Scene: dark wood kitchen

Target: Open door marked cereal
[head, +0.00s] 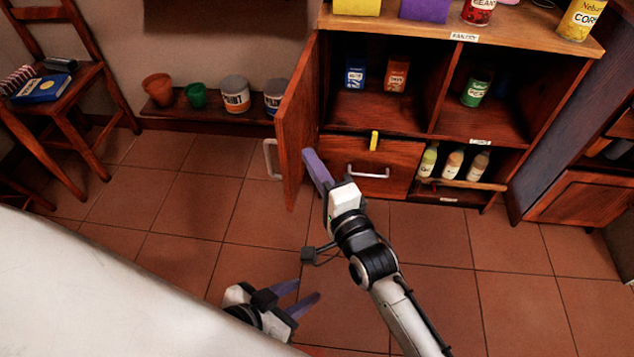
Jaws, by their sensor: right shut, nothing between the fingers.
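A wooden cabinet door (298,110) on the left side of the pantry cabinet stands swung open towards me, seen nearly edge-on. Its pale handle (271,159) is on the outer face, to the left. No cereal marking is readable on it. My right gripper (311,160) is shut and empty, its purple fingers just right of the door's lower part, in front of the drawer; I cannot tell whether they touch the door. My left gripper (306,290) is low in the view, over the floor, open and empty, away from the cabinet.
A drawer (350,152) with a pale handle is under the opened compartment, with a small yellow thing (374,140) at its top. Boxes, a green can (476,88) and bottles (453,162) stand in the cabinet. A low shelf with paint cans (235,94) is left of the door.

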